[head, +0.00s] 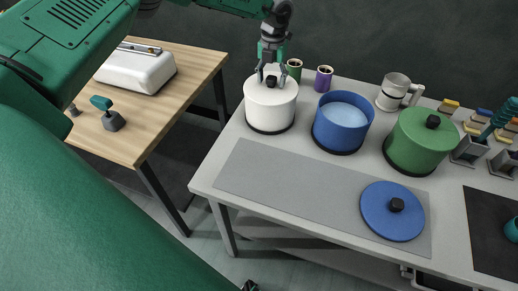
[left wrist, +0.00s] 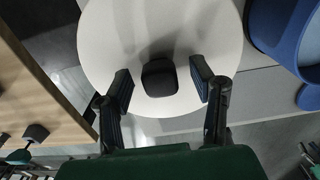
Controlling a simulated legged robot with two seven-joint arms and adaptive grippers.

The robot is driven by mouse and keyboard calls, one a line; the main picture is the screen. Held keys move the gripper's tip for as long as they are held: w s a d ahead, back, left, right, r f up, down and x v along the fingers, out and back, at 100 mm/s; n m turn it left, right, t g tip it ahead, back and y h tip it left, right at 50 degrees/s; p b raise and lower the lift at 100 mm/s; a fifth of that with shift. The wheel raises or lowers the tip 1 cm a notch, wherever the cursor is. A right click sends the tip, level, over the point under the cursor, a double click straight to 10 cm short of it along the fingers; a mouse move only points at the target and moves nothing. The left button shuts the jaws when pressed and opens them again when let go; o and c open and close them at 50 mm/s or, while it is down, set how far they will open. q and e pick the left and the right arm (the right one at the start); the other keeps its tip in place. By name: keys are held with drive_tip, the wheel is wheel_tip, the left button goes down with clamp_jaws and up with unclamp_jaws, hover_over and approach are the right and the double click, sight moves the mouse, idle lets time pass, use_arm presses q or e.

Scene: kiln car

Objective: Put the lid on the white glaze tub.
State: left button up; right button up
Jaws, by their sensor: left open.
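The white glaze tub (head: 269,117) stands at the back left of the grey table. Its white lid (head: 288,90) lies on top and looks level; I see no gap under it. The lid also fills the upper middle of the left wrist view (left wrist: 110,45). The lid's black knob (head: 271,83) stands up at its middle. My left gripper (head: 271,74) is above the lid, pointing down. In the left wrist view its open fingers (left wrist: 161,82) stand on either side of the knob (left wrist: 159,78), with gaps on both sides. My right gripper is not seen.
Right of the white tub stand an open blue tub (head: 342,128) and a lidded green tub (head: 410,150). A dark green cup (head: 294,68), a purple cup (head: 323,79) and a mug (head: 393,92) stand behind. A blue lid (head: 385,225) lies on the grey mat (head: 270,180), whose left part is clear.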

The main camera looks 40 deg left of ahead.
use_arm(q)
drive_tip(key=shift+r, duration=0.1)
idle(0.3)
drive_tip(key=shift+r+p, duration=2.55)
drive_tip(key=shift+r, duration=1.35)
drive_tip(key=shift+r, duration=0.4)
wheel_tip(320, 180, up, 11)
drive_tip(key=shift+w, duration=0.1)
